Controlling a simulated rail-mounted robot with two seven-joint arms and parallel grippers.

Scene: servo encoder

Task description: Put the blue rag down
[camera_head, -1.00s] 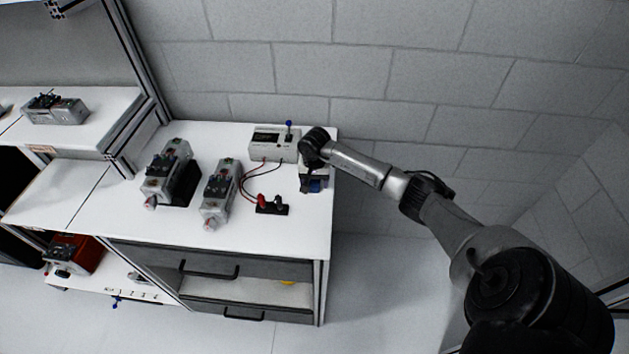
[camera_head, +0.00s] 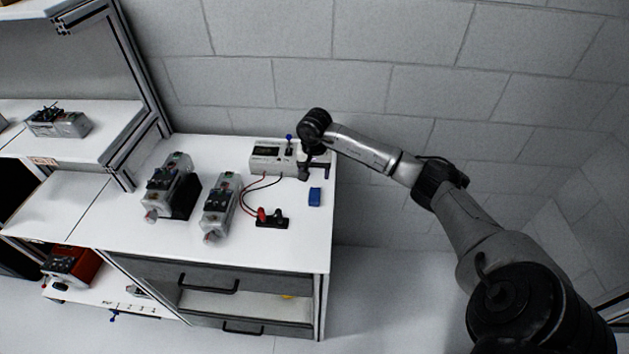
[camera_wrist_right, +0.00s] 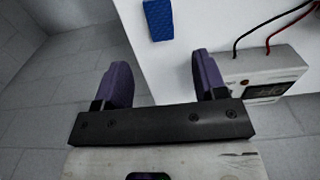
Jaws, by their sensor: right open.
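The blue rag (camera_head: 315,197) lies on the white tabletop (camera_head: 285,240) near its right edge, as a small folded block. It also shows in the right wrist view (camera_wrist_right: 160,19), at the top, beyond the fingertips and apart from them. My right gripper (camera_head: 315,175) is above the table's back right corner, behind the rag. In the right wrist view its two fingers (camera_wrist_right: 157,80) are wide apart with nothing between them. My left gripper is not in view.
A grey meter box (camera_head: 270,157) with red and black leads stands at the back, close to my right gripper. A black block with clips (camera_head: 272,218) and two grey servo units (camera_head: 220,205) (camera_head: 170,187) stand left of the rag. The table's right front area is clear.

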